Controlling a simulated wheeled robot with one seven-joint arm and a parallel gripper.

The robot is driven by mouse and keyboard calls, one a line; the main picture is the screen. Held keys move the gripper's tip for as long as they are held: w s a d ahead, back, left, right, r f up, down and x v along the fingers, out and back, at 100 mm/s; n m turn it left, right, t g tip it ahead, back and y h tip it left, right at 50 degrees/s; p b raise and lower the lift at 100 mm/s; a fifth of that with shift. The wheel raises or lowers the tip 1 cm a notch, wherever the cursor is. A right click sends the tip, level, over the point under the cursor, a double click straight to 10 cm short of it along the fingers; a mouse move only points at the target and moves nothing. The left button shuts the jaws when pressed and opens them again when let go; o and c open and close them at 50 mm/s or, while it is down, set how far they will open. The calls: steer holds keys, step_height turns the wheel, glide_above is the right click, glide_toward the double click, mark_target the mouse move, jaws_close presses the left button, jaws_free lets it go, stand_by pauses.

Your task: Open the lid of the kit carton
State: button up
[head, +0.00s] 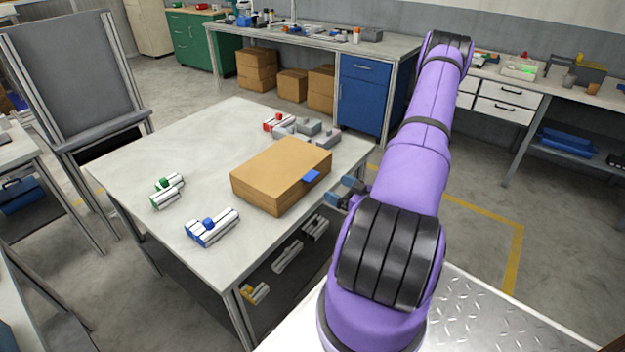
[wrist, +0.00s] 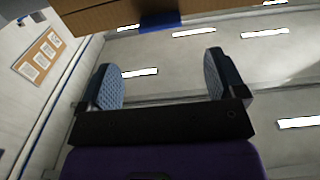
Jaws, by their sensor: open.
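The kit carton (head: 278,174) is a brown box lying on the grey table near its right edge, with its lid shut. A blue tab (head: 311,176) sticks out from the carton's right side at lid height. In the wrist view the carton (wrist: 110,13) crosses the top edge, with the blue tab (wrist: 160,20) beyond the fingers. My gripper (head: 342,192) is just right of the tab, apart from it, and partly hidden by my arm. In the wrist view my gripper (wrist: 162,78) is open, its two blue padded fingers wide apart with nothing between them.
Blue-marked parts (head: 211,227) and green-marked parts (head: 166,190) lie left of the carton. A red-marked part (head: 279,122) and grey blocks (head: 308,128) lie behind it. More parts (head: 287,257) sit on the lower shelf. The table's left half is mostly clear.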

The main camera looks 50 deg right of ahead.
mark_target(315, 178)
steer(key=w, duration=0.9)
steer(key=shift+w+a, duration=0.35)
steer(key=shift+c, duration=0.2)
